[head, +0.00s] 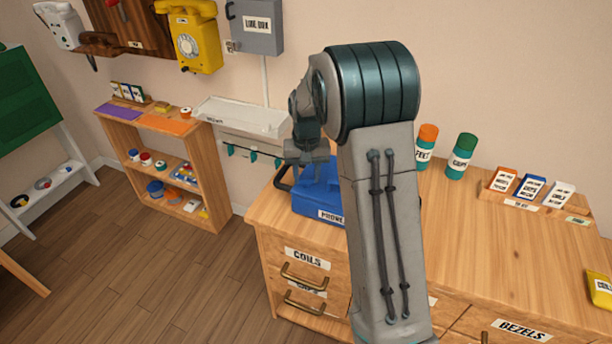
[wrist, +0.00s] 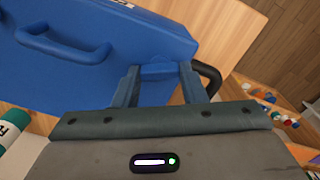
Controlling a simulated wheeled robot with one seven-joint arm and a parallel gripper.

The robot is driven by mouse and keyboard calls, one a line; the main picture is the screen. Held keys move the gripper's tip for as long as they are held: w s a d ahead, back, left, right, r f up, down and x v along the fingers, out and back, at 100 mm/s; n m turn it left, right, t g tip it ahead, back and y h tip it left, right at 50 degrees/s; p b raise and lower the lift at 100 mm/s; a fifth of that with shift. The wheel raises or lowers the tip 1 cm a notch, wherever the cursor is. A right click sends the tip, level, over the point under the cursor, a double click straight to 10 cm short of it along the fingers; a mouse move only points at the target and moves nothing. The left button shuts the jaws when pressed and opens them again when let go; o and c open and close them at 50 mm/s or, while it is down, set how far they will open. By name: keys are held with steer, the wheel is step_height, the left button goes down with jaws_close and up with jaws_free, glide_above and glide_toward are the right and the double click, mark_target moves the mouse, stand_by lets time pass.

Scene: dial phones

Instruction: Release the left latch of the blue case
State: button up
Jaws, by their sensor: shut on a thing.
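The blue case (head: 318,202) stands on the wooden workbench at its left end, with a white label reading "PHONE" on its front. It fills the top of the wrist view (wrist: 110,75), where a blue loop handle (wrist: 65,46) shows on its face. My gripper (head: 308,152) is at the case, with my arm hiding the case's right part in the head view. In the wrist view, my gripper's two fingers (wrist: 160,82) stand either side of a small blue latch (wrist: 158,70) on the case's edge and are shut on it. A black handle (wrist: 209,78) curves just right of the fingers.
Two labelled jars, orange-capped (head: 427,143) and green-capped (head: 462,155), stand behind my arm. A card rack (head: 530,200) sits further right. A low shelf (head: 170,170) stands left, past a floor gap.

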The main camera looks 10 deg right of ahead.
mark_target(307, 178)
steer(key=n, duration=1.2)
steer(key=shift+n, duration=0.3)
stand_by(0.4)
steer(key=o, duration=1)
step_height(307, 178, up, 14)
